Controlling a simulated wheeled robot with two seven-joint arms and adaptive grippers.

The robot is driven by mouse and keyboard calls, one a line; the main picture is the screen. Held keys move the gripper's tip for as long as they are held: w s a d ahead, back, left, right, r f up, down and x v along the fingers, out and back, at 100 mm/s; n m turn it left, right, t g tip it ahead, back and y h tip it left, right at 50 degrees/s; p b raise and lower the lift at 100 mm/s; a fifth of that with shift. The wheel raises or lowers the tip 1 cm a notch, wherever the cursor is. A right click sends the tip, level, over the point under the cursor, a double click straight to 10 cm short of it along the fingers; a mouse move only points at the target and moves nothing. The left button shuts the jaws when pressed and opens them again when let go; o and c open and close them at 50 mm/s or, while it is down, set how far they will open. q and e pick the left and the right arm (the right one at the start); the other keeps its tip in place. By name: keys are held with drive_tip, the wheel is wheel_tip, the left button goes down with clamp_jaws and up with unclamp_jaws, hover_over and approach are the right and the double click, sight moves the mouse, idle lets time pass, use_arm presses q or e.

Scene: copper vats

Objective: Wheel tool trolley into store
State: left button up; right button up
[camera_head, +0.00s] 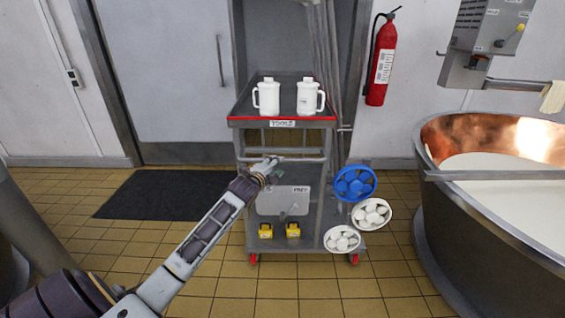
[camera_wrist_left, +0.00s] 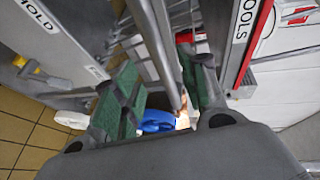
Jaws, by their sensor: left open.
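The tool trolley (camera_head: 278,122) is a grey metal cart with a red-edged top tray, standing in front of me near the back wall. Two white jugs stand on its top. Its horizontal push bar (camera_head: 300,158) runs below the front label. My left gripper (camera_head: 270,168) is open at the left part of this bar. In the left wrist view, the green-padded fingers of the gripper (camera_wrist_left: 160,95) stand apart with a grey bar (camera_wrist_left: 158,45) showing between them; I cannot tell whether they touch it. My right gripper is not in view.
A grey door (camera_head: 165,75) and black mat (camera_head: 165,195) are at left. A copper vat (camera_head: 470,235) stands at right, and a red extinguisher (camera_head: 381,65) hangs behind. Tiled floor is clear in front.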

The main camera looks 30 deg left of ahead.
use_arm(q)
drive_tip(key=shift+b+x, duration=0.6)
drive_tip(key=shift+x, duration=3)
drive_tip(key=shift+d+f, duration=0.1)
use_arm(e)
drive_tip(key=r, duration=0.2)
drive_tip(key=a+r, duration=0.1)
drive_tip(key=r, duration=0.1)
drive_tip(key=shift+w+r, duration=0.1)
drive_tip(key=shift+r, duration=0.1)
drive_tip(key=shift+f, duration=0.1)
use_arm(q)
clamp_jaws()
